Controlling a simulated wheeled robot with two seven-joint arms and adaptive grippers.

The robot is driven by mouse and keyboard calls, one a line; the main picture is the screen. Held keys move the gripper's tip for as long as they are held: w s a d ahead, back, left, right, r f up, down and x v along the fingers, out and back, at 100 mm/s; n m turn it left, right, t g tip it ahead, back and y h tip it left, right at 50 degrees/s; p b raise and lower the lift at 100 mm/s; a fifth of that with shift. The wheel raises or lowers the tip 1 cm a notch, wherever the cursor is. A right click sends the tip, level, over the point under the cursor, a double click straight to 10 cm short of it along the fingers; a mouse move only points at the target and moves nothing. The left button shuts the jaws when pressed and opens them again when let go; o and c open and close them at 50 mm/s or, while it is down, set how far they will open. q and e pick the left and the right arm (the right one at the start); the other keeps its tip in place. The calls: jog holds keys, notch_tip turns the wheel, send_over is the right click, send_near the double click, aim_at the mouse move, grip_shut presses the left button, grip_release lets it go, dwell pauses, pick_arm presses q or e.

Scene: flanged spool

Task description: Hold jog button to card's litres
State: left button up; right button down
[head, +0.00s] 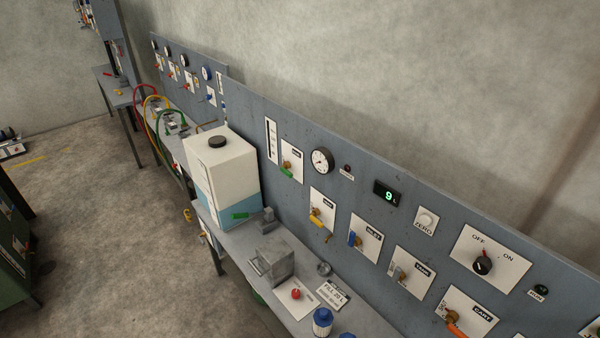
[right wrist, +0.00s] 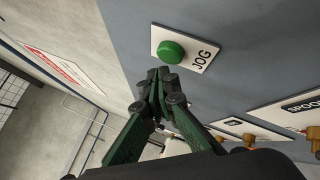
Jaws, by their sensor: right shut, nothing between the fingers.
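The green jog button (right wrist: 171,52) sits on a white plate marked JOG (right wrist: 198,55) on the grey panel in the right wrist view. My right gripper (right wrist: 160,74) is shut and empty, its fingertips just below the button in the picture. I cannot tell whether they touch the button. In the head view a card (head: 333,294) on the bench reads FILL 20 L. The panel's digital display (head: 388,194) shows a green 9 with a small L. My left gripper is in neither view.
The panel carries valves on labelled plates, a round gauge (head: 322,160), a ZERO button (head: 426,222) and an OFF/ON switch (head: 482,265). A white tank (head: 222,170), a grey metal box (head: 272,262) and a red button (head: 296,294) stand on the bench. The floor at left is mostly clear.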

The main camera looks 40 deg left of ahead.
jog(key=shift+s+a, duration=0.2)
jog(key=shift+s, duration=0.6)
jog(key=shift+s+a, duration=0.2)
jog(key=shift+s, duration=0.65)
jog(key=shift+s+a, duration=0.2)
jog(key=shift+s, duration=0.6)
